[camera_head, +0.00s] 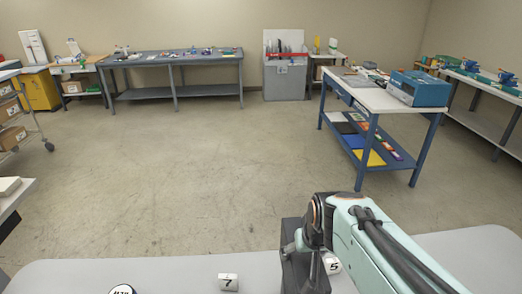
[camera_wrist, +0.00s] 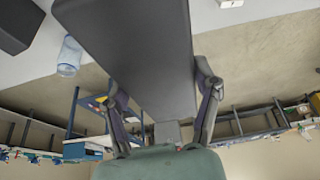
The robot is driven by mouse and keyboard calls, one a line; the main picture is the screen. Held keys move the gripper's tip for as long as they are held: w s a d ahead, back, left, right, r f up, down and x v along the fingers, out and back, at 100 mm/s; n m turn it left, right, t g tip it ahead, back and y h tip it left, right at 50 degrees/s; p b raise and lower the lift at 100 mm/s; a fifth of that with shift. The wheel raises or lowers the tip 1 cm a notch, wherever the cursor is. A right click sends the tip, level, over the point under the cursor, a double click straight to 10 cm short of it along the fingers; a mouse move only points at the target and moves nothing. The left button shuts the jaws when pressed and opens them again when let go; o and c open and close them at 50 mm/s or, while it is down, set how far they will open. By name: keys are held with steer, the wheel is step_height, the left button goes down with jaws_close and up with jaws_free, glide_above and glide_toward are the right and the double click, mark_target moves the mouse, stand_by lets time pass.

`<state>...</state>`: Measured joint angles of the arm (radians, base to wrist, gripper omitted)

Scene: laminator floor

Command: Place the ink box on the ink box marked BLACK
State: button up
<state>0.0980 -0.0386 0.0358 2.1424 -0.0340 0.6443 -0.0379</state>
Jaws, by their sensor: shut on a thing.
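A dark grey ink box (camera_wrist: 140,50) fills the middle of the wrist view. My gripper (camera_wrist: 160,82) is shut on it, with one finger along each side. In the head view my gripper (camera_head: 302,242) is above the grey table at the lower right, and the dark box (camera_head: 294,272) shows below it, partly hidden by my arm. A second dark box (camera_wrist: 16,24) is at the upper left of the wrist view, apart from the held one. No marking BLACK can be read on either box. Whether the held box touches the table cannot be told.
The grey table (camera_head: 175,274) carries white blocks marked 7 (camera_head: 228,282) and 5 (camera_head: 333,265), and a round label (camera_head: 122,290) at the front edge. A clear bluish container (camera_wrist: 69,57) stands near the second box. A blue-framed workbench (camera_head: 380,97) is beyond; the floor between is clear.

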steer(key=shift+w+f, duration=0.7)
steer(key=shift+f, duration=0.1)
steer(key=shift+s+x, duration=0.2)
steer(key=shift+x, duration=0.7)
steer(key=shift+s+x, duration=0.2)
steer(key=shift+x, duration=0.7)
steer(key=shift+f, duration=0.3)
steer(key=o, duration=1.2)
steer(key=shift+f, duration=0.1)
steer(key=shift+o, duration=0.2)
steer(key=v, duration=1.1)
steer(key=shift+r, duration=0.4)
steer(key=s+a+f+g, duration=0.1)
steer(key=s+f+g, duration=0.1)
steer(key=s, duration=0.7)
steer(key=s+a+f+n+g, duration=0.1)
steer(key=s+f, duration=0.4)
steer(key=s, duration=0.5)
steer(key=shift+a+g+y, duration=0.4)
steer(key=shift+a+g, duration=0.1)
steer(key=shift+g, duration=0.4)
steer(key=shift+s, duration=0.1)
